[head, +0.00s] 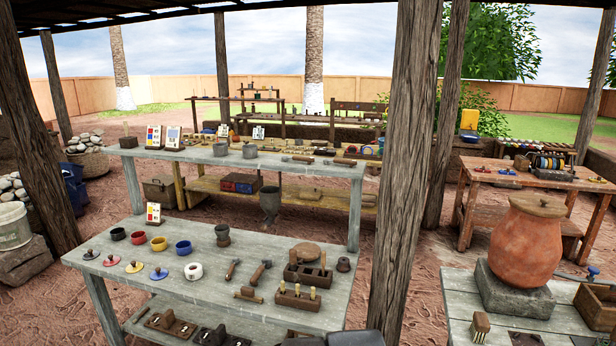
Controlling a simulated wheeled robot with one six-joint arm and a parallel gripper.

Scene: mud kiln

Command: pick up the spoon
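I cannot make out a spoon for certain among the many small items in the head view. The near grey table (130,262) bears several small coloured bowls, such as a yellow bowl (159,244) and a blue bowl (183,248). It also holds flat knobbed discs, hammer-like tools (260,272) and a wooden block (298,297) with upright handled pieces. My gripper is not in view. A dark shape at the bottom edge is cut off, and I cannot tell what it is.
A thick wooden post (405,170) stands right of the near table and blocks part of the view. A large clay pot (526,245) stands on a stone block on the right table. Another long table (285,168) stands behind. Bare reddish ground lies between the tables.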

